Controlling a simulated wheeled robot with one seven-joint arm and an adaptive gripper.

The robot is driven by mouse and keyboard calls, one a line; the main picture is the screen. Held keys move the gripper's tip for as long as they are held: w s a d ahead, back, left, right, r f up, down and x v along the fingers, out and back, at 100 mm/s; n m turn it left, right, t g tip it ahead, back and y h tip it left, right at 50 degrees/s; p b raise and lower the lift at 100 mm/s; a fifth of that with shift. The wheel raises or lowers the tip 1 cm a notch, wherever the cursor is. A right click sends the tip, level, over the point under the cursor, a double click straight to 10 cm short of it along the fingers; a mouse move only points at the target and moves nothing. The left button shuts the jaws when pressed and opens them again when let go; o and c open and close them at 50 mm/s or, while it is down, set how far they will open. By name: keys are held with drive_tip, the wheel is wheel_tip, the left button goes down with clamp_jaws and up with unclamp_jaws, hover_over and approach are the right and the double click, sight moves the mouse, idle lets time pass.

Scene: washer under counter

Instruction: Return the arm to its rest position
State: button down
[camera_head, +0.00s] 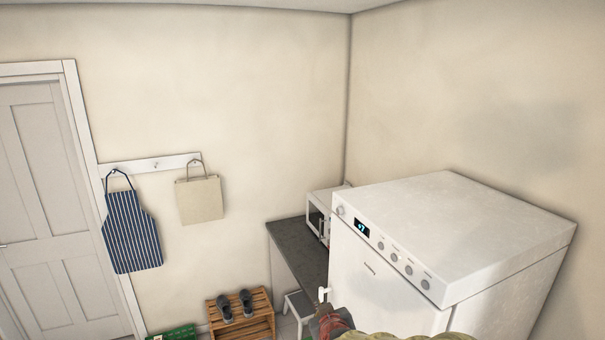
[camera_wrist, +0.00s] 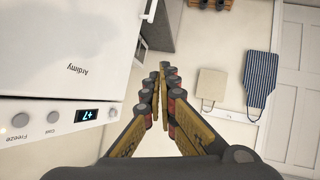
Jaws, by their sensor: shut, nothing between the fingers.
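My gripper (camera_wrist: 164,70) reaches up the middle of the wrist view. Its two yellow-brown, dark-jointed fingers meet at the tips with nothing between them. In the head view only part of my gripper and arm shows at the bottom edge, in front of the white fridge-like appliance (camera_head: 480,235); the fingertips are not clear there. The appliance fills the left of the wrist view (camera_wrist: 60,60), its lettering upside down. Its front looks closed, and its display (camera_head: 362,228) reads about +7. A small white handle (camera_head: 323,294) shows just above my gripper in the head view.
A dark counter (camera_head: 297,245) with a microwave (camera_head: 318,218) stands behind the appliance. A wooden crate (camera_head: 240,325) with dark shoes, a green crate (camera_head: 172,334) and a white stool (camera_head: 299,304) are low down. An apron (camera_head: 131,232) and bag (camera_head: 199,200) hang beside a door (camera_head: 50,190).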

drive_tip(key=s+f+m+g+y+b, duration=0.1)
drive_tip(key=s+f+g+b, duration=0.25)
drive_tip(key=s, duration=0.45)
drive_tip(key=s+f+g+y+b, duration=0.1)
drive_tip(key=s+f+g+b, duration=0.1)
drive_tip(key=s+f+b, duration=0.45)
drive_tip(key=s+d+f+m+h+b, duration=0.1)
drive_tip(key=s+d+f+b, duration=0.3)
drive_tip(key=s+d+b, duration=0.2)
drive_tip(key=s+d+f+m+h+b, duration=0.1)
drive_tip(key=s+d+f+b, duration=0.4)
drive_tip(key=s+b, duration=0.6)
drive_tip(key=shift+s+d+f+m+g+h, duration=0.15)
drive_tip(key=shift+s+d+m+g+h, duration=0.4)
drive_tip(key=shift+d, duration=0.6)
drive_tip(key=shift+s, duration=0.1)
